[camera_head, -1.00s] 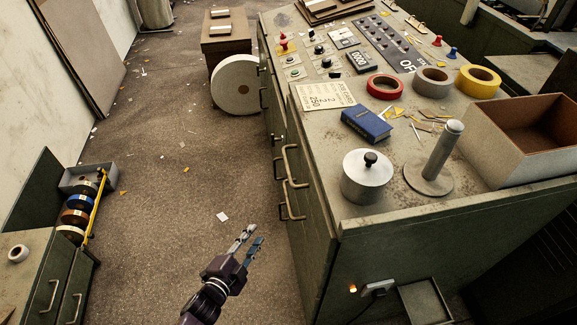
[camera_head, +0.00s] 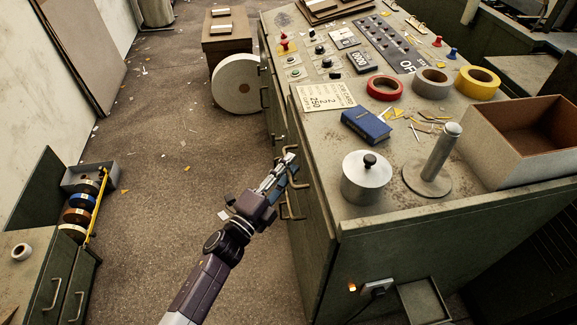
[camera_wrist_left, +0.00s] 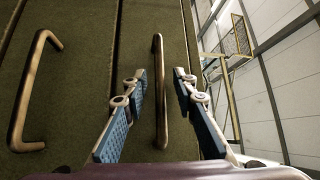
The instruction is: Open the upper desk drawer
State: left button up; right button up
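The desk is a green-grey metal cabinet (camera_head: 430,240) with bar handles on its left side. My left gripper (camera_head: 285,163) is at the upper drawer handle (camera_head: 299,186), partly covering it. In the left wrist view, the open blue-padded fingers of my left gripper (camera_wrist_left: 160,75) stand on either side of that bronze handle (camera_wrist_left: 160,105), with gaps on both sides. The lower handle (camera_head: 291,217) shows below; it also shows in the left wrist view (camera_wrist_left: 20,105). The drawer fronts look flush and closed. My right gripper is in neither view.
The desk top carries a steel pot (camera_head: 367,180), a blue book (camera_head: 367,125), tape rolls (camera_head: 431,82) and an open box (camera_head: 520,150). A low cabinet (camera_head: 40,265) with tape spools stands at the left. The floor between is open, with paper scraps.

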pick_arm(q)
grip_shut()
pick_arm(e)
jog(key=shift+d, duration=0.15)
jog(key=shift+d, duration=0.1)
